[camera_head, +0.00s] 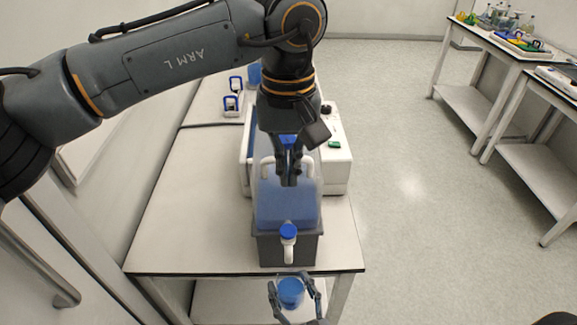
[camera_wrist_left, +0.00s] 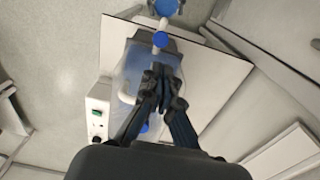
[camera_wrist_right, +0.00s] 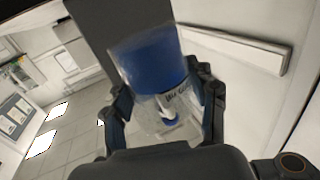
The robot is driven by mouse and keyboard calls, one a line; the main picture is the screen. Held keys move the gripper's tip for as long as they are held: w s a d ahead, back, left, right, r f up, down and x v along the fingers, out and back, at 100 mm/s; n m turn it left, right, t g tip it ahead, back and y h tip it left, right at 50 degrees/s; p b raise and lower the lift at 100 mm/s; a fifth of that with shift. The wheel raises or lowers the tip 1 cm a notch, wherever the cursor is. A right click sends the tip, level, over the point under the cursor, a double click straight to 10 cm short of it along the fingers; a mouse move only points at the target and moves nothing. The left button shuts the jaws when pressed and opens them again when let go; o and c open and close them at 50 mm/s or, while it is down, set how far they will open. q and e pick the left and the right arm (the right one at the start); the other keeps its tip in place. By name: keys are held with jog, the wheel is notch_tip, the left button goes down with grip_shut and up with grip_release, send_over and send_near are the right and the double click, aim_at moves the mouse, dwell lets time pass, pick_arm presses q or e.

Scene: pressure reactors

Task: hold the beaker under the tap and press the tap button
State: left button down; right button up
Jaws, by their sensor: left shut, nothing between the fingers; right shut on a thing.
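The water tank (camera_head: 287,205), clear with blue water, stands on a dark grey stand (camera_head: 268,248) at the front of the bench. Its tap has a blue button (camera_head: 288,231) on top and a white spout (camera_head: 289,252); the button also shows in the left wrist view (camera_wrist_left: 161,40). My left gripper (camera_head: 289,182) is shut and empty, over the tank, behind and above the button. My right gripper (camera_head: 294,284) is shut on the beaker (camera_head: 291,296), below the spout at the bench's front edge. The beaker shows blue inside, large in the right wrist view (camera_wrist_right: 150,62). Any flow is not visible.
A white device (camera_head: 338,165) with knobs and a green switch stands behind the tank. Small blue-framed items (camera_head: 233,103) sit farther back. The bench (camera_head: 185,220) is bare left of the tank. Side tables (camera_head: 503,50) stand far right across open floor.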

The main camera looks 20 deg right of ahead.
aim_at(287, 302)
jog(key=shift+s+a+p, duration=0.2)
jog(key=shift+s+a, duration=0.05)
jog(key=shift+s, duration=0.6)
jog(key=shift+s+a+p, duration=0.15)
jog(key=shift+s+a, duration=0.1)
jog(key=shift+s, duration=0.65)
jog(key=shift+s+a+p, duration=0.2)
jog(key=shift+s+a, duration=0.05)
jog(key=shift+s, duration=0.6)
